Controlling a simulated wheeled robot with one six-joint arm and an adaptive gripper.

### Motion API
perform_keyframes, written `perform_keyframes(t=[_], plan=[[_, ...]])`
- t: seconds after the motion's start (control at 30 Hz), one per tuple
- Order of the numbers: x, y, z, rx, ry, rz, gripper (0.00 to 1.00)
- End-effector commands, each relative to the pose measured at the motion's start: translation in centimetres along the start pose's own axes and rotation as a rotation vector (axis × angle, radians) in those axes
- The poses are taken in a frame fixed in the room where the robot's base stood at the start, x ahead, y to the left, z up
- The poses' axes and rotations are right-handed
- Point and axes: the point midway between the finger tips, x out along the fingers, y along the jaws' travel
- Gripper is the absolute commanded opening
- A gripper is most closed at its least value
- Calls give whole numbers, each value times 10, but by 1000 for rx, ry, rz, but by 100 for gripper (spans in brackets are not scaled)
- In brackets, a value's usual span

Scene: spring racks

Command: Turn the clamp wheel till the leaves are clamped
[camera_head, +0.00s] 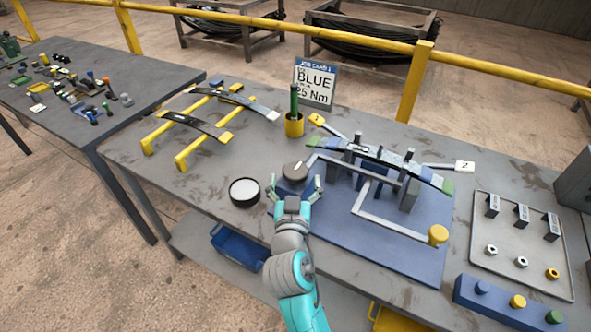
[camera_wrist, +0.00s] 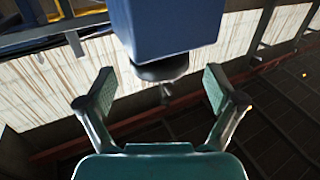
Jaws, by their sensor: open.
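A round dark grey wheel (camera_head: 294,171), which looks like the clamp wheel, sits on a small blue block at the left end of the blue fixture plate (camera_head: 345,245). The stacked leaves (camera_head: 385,157) lie across the grey uprights of the fixture. Whether they are pressed tight I cannot tell. My gripper (camera_head: 297,186) is open, its fingers spread just in front of the wheel. In the wrist view my open gripper (camera_wrist: 160,90) has nothing between its pads. A dark round part (camera_wrist: 163,68) under a blue block (camera_wrist: 168,28) shows just ahead of the fingertips; contact is not visible.
A black-rimmed white disc (camera_head: 244,192) lies left of my gripper. A yellow cup (camera_head: 293,125) with a green tool stands behind. A bent bar with a yellow knob (camera_head: 438,234) crosses the plate. A tray (camera_head: 478,260) of small parts lies right. A job card (camera_head: 315,83) reads BLUE.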

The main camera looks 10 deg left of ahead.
Motion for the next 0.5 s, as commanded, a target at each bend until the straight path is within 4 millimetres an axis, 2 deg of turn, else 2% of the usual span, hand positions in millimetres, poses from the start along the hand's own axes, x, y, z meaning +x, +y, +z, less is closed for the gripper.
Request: perform_keyframes(t=[0.1,0.2,0.5], plan=[[18,1,-1,2,1,1,92],[27,0,0,1,0,1,92],[36,0,0,1,0,0,92]])
